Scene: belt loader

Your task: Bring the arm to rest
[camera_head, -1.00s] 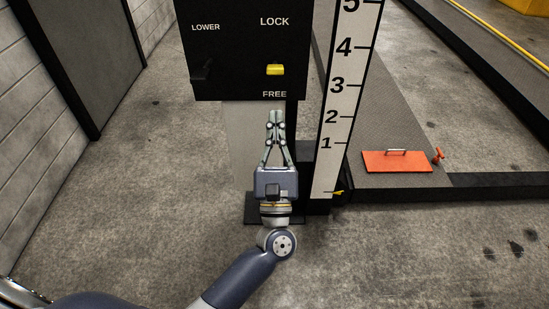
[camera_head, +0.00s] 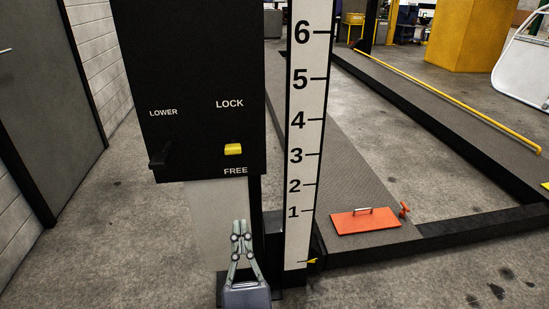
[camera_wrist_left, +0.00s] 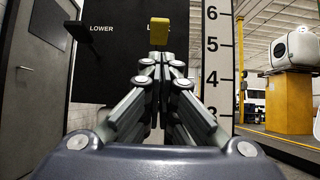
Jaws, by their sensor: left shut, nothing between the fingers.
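My left gripper (camera_head: 241,228) is shut and empty at the bottom centre of the head view. It is in front of the grey post, below the black control box (camera_head: 190,60). In the left wrist view its fingers (camera_wrist_left: 161,62) are together and point toward the box. The yellow lever (camera_head: 233,149) sits between the words LOCK and FREE; it also shows in the left wrist view (camera_wrist_left: 159,31), just beyond the fingertips. In the head view the fingertips are below the lever and apart from it. My right gripper is not in view.
A black LOWER lever (camera_head: 160,155) sticks out at the box's left. A numbered scale (camera_head: 304,120) stands to the right, with a yellow pointer (camera_head: 312,261) near its foot. An orange plate (camera_head: 364,221) lies on the ramp. Open concrete floor lies at left.

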